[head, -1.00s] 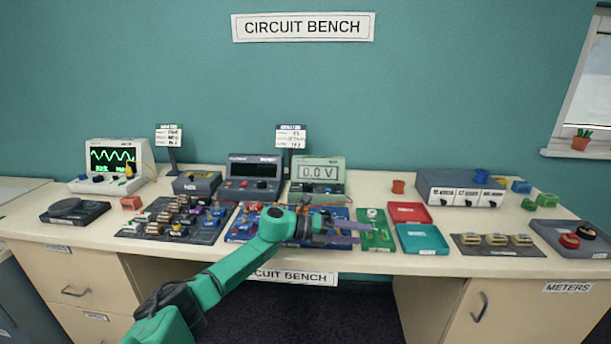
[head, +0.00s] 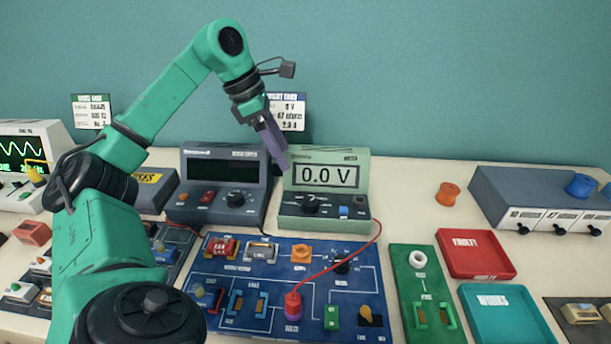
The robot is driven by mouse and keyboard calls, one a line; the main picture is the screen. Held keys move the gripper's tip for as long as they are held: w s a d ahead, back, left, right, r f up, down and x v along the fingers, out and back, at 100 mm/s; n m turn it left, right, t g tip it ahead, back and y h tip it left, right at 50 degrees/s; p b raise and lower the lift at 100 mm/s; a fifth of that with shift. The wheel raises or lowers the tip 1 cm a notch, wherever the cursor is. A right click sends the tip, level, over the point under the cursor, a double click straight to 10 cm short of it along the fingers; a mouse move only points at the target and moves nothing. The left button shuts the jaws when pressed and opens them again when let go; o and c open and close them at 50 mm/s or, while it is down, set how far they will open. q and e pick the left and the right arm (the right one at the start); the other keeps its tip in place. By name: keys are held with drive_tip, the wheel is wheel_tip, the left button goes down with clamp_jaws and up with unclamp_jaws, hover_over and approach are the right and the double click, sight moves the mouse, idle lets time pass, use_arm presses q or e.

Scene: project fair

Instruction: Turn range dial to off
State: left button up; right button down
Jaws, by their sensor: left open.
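A green meter (head: 361,172) stands at the back of the bench, its screen reading "0.0 V". Its black range dial (head: 311,204) sits on the sloped lower panel; the setting it points to is too small to read. My left gripper (head: 279,152) has purple fingers that hang down in front of the meter's upper left corner, above and left of the dial. It is open and empty, and appears apart from the dial. My right gripper is out of view.
A dark grey instrument (head: 205,153) with its own knob stands left of the meter. A blue circuit board (head: 222,268) lies in front, with a red lead (head: 340,259) running to the meter. Red (head: 455,266) and teal (head: 490,333) trays lie right.

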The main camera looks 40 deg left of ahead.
use_arm(q)
drive_tip(key=b, duration=0.2)
approach(309, 201)
drive_tip(key=x, duration=0.8)
drive_tip(key=shift+r, duration=0.1)
drive_tip(key=shift+d+f, duration=0.2)
drive_tip(key=shift+f, duration=0.15)
clamp_jaws()
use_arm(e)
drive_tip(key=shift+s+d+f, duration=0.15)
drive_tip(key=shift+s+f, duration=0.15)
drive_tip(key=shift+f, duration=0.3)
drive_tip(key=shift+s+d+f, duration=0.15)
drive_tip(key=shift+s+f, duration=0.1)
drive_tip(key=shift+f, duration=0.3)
